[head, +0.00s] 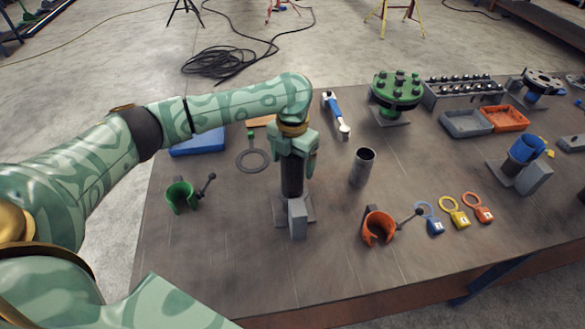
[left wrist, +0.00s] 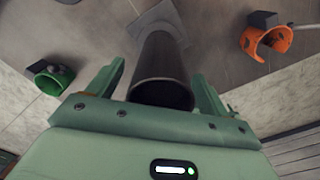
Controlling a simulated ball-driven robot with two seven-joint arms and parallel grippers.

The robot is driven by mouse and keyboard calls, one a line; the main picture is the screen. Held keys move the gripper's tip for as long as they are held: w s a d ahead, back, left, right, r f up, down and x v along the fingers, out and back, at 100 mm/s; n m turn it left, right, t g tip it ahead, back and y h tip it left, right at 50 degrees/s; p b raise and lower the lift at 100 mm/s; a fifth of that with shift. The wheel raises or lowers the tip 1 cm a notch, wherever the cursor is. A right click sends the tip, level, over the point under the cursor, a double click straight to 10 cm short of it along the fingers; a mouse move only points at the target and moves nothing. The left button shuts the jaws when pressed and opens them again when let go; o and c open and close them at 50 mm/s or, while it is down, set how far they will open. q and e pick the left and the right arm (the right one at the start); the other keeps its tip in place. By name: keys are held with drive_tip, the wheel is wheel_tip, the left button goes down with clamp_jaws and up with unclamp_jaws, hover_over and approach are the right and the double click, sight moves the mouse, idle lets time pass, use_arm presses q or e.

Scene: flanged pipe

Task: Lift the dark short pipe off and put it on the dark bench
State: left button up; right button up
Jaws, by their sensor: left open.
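The dark short pipe (head: 292,182) stands upright on a grey stand (head: 298,218) with a flat base plate and a block in front. My left gripper (head: 292,160) is at the pipe's upper end, pointing down, with its open fingers on either side. In the left wrist view the dark pipe (left wrist: 162,70) runs between the two spread fingers (left wrist: 155,92), with a visible gap at the left finger; contact on the right cannot be told. The dark bench (head: 200,255) lies under everything. My right gripper is not in view.
A grey open pipe (head: 362,168) stands to the right. A green clamp (head: 182,197) lies left and an orange clamp (head: 378,228) right front. The bench's front left is bare.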

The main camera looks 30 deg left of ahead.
use_arm(q)
drive_tip(key=c, duration=1.3)
drive_tip(key=shift+r, duration=0.15)
drive_tip(key=shift+r, duration=0.55)
drive_tip(key=s+d+r+p, duration=0.5)
drive_tip(key=s+d+r, duration=0.4)
drive_tip(key=d+r, duration=0.1)
drive_tip(key=shift+s+d+r, duration=0.2)
drive_tip(key=shift+d+r, duration=0.05)
drive_tip(key=shift+r, duration=0.65)
